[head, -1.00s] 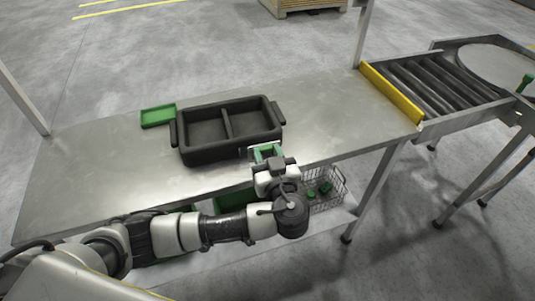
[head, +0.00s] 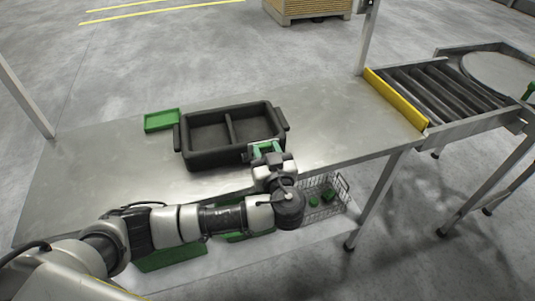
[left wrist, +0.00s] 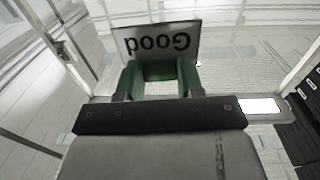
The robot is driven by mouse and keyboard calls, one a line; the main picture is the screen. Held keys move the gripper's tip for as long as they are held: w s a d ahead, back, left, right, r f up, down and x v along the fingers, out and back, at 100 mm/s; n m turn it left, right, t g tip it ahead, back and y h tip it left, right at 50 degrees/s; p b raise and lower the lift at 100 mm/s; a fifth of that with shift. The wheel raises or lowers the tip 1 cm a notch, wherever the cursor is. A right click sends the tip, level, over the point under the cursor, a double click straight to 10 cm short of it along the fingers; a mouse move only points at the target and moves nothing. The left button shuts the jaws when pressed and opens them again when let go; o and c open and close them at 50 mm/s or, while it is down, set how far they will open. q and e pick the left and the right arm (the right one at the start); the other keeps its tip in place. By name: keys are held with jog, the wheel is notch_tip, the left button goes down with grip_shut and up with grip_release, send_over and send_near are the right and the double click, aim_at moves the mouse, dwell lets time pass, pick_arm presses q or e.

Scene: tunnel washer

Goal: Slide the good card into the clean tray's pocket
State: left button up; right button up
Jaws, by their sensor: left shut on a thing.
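The good card (left wrist: 157,42) is pale with the word "Good" upside down in the left wrist view. My left gripper (head: 264,147) is shut on it; its green fingers (left wrist: 157,80) grip the card's lower edge. The black tray (head: 200,161) with two empty compartments stands on the metal table. My left gripper is at the right part of the tray's front wall, very near it. I cannot tell whether the card touches the tray. The tray's pocket cannot be made out. My right gripper is not in view.
A small green tray (head: 162,121) lies behind the black tray's left end. A yellow bar (head: 396,100) separates the table (head: 335,115) from the roller conveyor (head: 437,91). A wire basket (head: 325,205) with green items is below the table. The table's left and right parts are clear.

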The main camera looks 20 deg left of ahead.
aim_at(263, 154)
pick_arm(q)
jog(key=shift+f+b+x, duration=0.2)
jog(key=shift+x, duration=0.65)
jog(key=shift+f+b+x, duration=0.15)
jog(key=shift+f+x, duration=0.05)
jog(key=shift+x, duration=0.6)
jog(key=shift+w+a+f+b, duration=0.2)
jog(key=shift+w+a, duration=0.15)
jog(key=shift+w, duration=0.2)
jog(key=shift+w+a+f+b, duration=0.2)
jog(key=shift+w+a, duration=0.15)
jog(key=shift+w, duration=0.2)
jog(key=shift+f+b, duration=0.5)
jog(key=shift+f, duration=0.55)
jog(key=shift+f+b, duration=0.5)
jog(key=shift+b, duration=0.15)
jog(key=shift+r, duration=0.15)
jog(key=shift+b, duration=0.4)
jog(key=shift+f+b, duration=0.5)
jog(key=shift+b, duration=0.15)
